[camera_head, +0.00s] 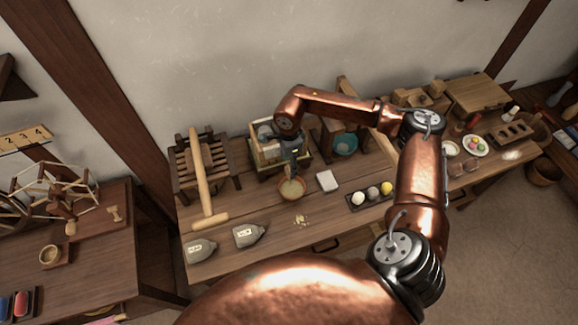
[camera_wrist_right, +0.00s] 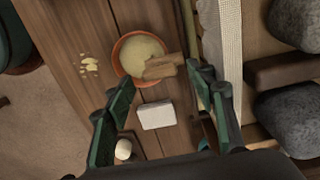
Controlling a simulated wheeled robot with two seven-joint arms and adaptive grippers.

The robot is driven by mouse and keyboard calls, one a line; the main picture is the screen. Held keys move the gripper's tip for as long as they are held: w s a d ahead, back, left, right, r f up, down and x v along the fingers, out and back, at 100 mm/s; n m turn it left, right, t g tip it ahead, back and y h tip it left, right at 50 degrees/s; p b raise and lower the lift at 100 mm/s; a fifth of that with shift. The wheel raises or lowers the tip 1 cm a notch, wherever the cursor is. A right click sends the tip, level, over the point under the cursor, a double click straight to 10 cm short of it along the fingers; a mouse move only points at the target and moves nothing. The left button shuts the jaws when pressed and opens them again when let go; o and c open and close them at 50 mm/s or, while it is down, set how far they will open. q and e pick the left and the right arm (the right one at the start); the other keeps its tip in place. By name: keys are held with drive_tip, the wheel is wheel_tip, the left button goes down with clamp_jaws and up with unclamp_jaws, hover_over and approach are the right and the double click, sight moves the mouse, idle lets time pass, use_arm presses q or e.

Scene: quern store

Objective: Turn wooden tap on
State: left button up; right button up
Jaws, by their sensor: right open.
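A short wooden piece, seemingly the wooden tap (camera_wrist_right: 162,69), juts over an orange-rimmed bowl (camera_wrist_right: 138,55) of pale yellowish contents in the right wrist view. In the head view the bowl (camera_head: 291,189) stands on the bench in front of a wooden box (camera_head: 268,158) holding grey stones; I cannot make out the tap there, behind my gripper. My right gripper (camera_head: 295,156) hangs at the box's front right corner, above the bowl. In the wrist view its green-padded fingers (camera_wrist_right: 165,88) are spread apart, with the tap's end between and beyond them. Contact cannot be told. My left gripper is not in view.
A white block (camera_head: 327,181) lies right of the bowl, and pale crumbs (camera_head: 300,220) in front. A tray of balls (camera_head: 370,196) is further right.

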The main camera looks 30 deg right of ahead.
wheel_tip(320, 180, up, 10)
drive_tip(key=shift+r, duration=0.15)
drive_tip(key=shift+a, duration=0.1)
idle(0.6)
